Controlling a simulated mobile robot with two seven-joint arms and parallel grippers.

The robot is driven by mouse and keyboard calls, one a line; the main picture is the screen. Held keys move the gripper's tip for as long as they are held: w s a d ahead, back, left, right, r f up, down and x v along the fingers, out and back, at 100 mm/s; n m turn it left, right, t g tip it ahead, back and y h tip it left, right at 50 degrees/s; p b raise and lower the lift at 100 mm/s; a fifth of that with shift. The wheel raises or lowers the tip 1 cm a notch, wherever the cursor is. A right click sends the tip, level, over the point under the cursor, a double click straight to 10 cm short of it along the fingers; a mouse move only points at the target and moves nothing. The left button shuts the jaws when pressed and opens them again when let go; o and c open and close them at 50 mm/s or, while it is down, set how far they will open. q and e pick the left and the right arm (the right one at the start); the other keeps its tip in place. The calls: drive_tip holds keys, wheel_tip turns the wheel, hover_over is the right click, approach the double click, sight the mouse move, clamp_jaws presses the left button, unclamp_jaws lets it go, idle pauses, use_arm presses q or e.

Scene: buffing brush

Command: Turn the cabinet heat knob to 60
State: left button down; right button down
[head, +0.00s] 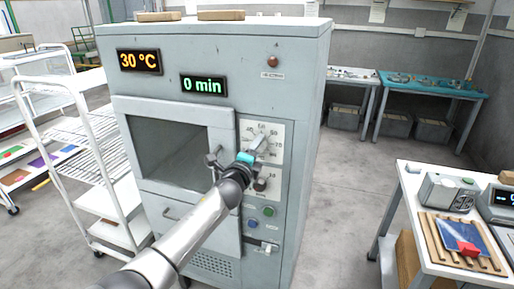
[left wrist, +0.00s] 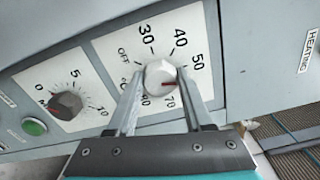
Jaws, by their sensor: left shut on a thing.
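The heat knob (left wrist: 158,76) is a round light-grey knob on a white dial plate (left wrist: 115,53) marked OFF, 30, 40, 50 and 70. My left gripper (left wrist: 160,82) is shut on the knob, one finger on each side. In the head view my left gripper (head: 256,148) reaches the cabinet's (head: 300,100) upper dial plate (head: 275,131), and the knob is mostly hidden. The cabinet's orange display (head: 139,61) reads 30 °C. My right gripper is not in view.
A dark timer knob (left wrist: 65,105) with its red pointer near 0 sits beside the heat dial. The green display (head: 203,85) reads 0 min. A door handle (head: 213,158) juts out left of my gripper. A white rack (head: 105,200) stands left, a table (head: 410,210) right.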

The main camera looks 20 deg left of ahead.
use_arm(q)
drive_tip(key=m, duration=0.6)
drive_tip(key=shift+p, duration=0.4)
drive_tip(key=shift+m, duration=0.3)
drive_tip(key=shift+c, duration=1.5)
unclamp_jaws()
drive_tip(key=shift+r, duration=0.1)
drive_tip(key=s+p, duration=0.1)
drive_tip(key=s, duration=1.4)
drive_tip(key=shift+s+a+p, duration=0.15)
drive_tip(key=shift+a+p, duration=0.15)
drive_tip(key=shift+p, duration=0.05)
